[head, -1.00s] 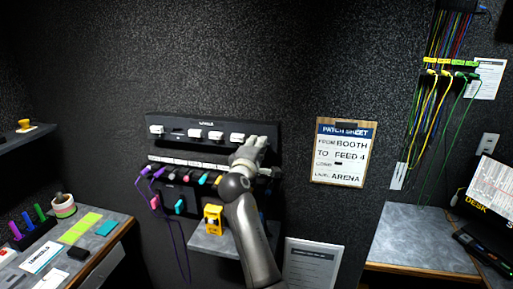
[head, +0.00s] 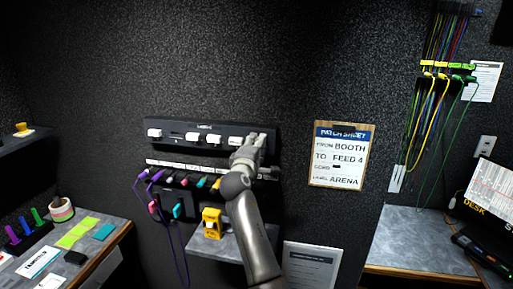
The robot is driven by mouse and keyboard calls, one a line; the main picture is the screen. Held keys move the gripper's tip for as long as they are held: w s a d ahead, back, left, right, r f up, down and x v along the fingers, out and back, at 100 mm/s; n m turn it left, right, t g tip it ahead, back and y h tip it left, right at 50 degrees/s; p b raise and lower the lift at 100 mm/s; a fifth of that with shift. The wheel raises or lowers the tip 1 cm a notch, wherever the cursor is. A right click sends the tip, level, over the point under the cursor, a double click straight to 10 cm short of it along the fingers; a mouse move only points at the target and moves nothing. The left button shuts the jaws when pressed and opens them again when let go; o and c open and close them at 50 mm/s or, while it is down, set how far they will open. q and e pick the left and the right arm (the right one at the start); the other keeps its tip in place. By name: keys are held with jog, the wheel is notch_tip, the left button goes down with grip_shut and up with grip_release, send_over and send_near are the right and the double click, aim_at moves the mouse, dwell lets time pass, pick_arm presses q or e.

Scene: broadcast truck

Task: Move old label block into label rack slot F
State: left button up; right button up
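The label rack (head: 178,126) is a dark strip on the wall in the head view. It holds several white label blocks, one at its left end (head: 155,133) and others toward the middle (head: 214,139). An empty-looking gap lies right of the leftmost block. My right gripper (head: 256,139) is at the rack's right end and hides part of it. A white patch shows at its fingertips; I cannot tell whether it is a block or whether the fingers are closed on it. The slot letters are too small to read. My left gripper is out of view.
A patch panel (head: 180,165) with coloured plugs and hanging purple cables is below the rack. A yellow device (head: 212,222) stands on a small shelf (head: 208,246). A clipboard patch sheet (head: 341,155) hangs at right. A desk (head: 105,254) with clutter is at left.

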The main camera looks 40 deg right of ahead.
jog(key=shift+a, duration=0.1)
jog(key=v, duration=1.2)
dwell(0.4)
